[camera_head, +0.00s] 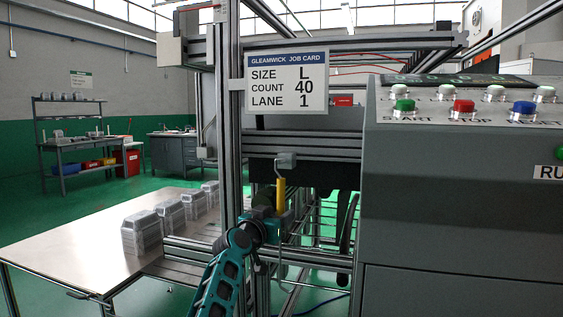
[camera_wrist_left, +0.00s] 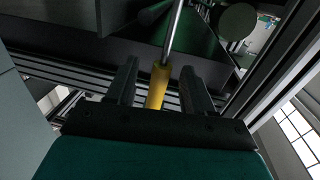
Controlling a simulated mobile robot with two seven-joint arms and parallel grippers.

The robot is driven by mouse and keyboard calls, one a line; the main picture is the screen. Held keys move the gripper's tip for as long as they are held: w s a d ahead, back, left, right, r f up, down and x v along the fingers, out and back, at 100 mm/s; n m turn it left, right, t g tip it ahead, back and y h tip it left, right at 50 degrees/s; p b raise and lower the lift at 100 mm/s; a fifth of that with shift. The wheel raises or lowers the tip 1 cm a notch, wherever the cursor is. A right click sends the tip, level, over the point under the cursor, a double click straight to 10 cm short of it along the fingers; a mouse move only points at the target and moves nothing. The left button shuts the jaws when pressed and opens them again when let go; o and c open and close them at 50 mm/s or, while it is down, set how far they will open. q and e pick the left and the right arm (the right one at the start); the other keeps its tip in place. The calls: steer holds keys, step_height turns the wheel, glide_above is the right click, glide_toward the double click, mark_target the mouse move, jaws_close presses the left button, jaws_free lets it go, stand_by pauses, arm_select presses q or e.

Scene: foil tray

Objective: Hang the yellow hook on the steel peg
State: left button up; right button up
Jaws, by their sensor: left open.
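The yellow hook has a yellow handle (camera_head: 281,195) standing upright in the head view, with a thin bent steel rod (camera_head: 300,252) below the gripper. My left gripper (camera_head: 272,220) is at the lower part of the handle. In the left wrist view the yellow handle (camera_wrist_left: 158,86) lies between the two open fingers of my left gripper (camera_wrist_left: 159,75), with visible gaps beside it, and a steel rod (camera_wrist_left: 173,32) runs on from it. A grey steel piece (camera_head: 286,161), which looks like the peg, is just above the handle. I cannot tell whether they touch. My right gripper is not in view.
An aluminium frame post (camera_head: 232,120) and crossbars (camera_head: 315,148) stand close behind and beside the hook. A large grey machine cabinet (camera_head: 455,215) with buttons fills the right. A table (camera_head: 75,240) bearing several grey moulded pieces is at left. A job card (camera_head: 287,82) hangs above.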

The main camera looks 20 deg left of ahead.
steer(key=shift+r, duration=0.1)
arm_select(q)
steer(key=s+a+p, duration=0.2)
steer(key=s, duration=1)
steer(key=s+f+g+y+p, duration=0.25)
steer(key=s+f+p, duration=0.25)
steer(key=s+f, duration=0.85)
steer(key=s+d+f+g+p, duration=0.2)
steer(key=s+f, duration=0.4)
steer(key=s, duration=0.3)
steer(key=s+d+f+g+h+p, duration=0.1)
steer(key=s+d+f+g+p, duration=0.1)
steer(key=s+f, duration=0.4)
steer(key=s+d, duration=0.1)
steer(key=s, duration=0.3)
steer(key=shift+s+d+f, duration=0.15)
steer(key=shift+s+d, duration=0.1)
steer(key=shift+d, duration=0.05)
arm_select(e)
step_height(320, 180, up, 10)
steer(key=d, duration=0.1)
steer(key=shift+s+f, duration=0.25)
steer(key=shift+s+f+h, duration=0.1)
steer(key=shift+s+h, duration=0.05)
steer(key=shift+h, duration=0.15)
